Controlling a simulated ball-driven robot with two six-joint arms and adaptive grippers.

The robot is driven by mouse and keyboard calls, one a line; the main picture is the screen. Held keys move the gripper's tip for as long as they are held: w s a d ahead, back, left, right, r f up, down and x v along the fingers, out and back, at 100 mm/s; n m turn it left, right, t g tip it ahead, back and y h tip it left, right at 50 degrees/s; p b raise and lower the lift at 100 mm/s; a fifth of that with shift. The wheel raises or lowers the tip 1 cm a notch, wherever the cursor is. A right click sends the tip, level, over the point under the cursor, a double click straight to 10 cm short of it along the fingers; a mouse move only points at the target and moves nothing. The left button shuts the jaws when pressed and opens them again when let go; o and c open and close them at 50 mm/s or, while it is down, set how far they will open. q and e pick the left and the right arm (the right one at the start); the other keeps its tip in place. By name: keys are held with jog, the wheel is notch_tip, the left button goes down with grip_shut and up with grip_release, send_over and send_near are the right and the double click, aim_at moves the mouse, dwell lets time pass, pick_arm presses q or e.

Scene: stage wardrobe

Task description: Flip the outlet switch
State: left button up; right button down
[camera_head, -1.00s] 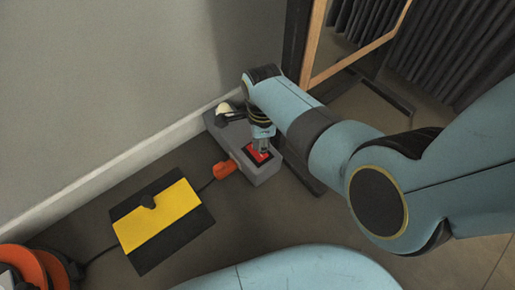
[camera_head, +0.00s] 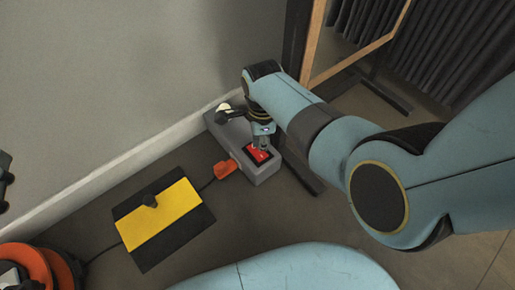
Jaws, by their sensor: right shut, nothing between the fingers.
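The outlet box (camera_head: 265,175) is a grey block on the floor against the wall. A red rocker switch (camera_head: 259,155) in a dark frame sits on its top near the front end. My right gripper (camera_head: 262,147) is shut and empty, pointing down with its fingertips at the switch, touching or just above it; I cannot tell which. It hides part of the switch. A dark piece at the left edge (camera_head: 4,180) may be part of my left gripper; its jaws cannot be made out.
An orange plug (camera_head: 225,169) sits at the box's side, its cable leading to a yellow and black panel (camera_head: 165,215). An orange reel (camera_head: 30,268) stands at lower left. A wood-framed mirror (camera_head: 350,50) and dark curtain (camera_head: 450,45) stand at upper right.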

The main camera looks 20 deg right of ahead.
jog(key=shift+r, duration=0.35)
jog(key=shift+r+p, duration=0.3)
jog(key=shift+p, duration=0.25)
jog(key=shift+r+p, duration=0.3)
pick_arm(q)
jog(key=s+a+f+n+g+y, duration=0.1)
jog(key=s+f+g, duration=0.5)
jog(key=s+f, duration=0.3)
jog(key=shift+s+a+f+g, duration=0.2)
jog(key=shift+s+f+g, duration=0.15)
jog(key=shift+f, duration=1.55)
pick_arm(e)
jog(key=shift+r, duration=0.3)
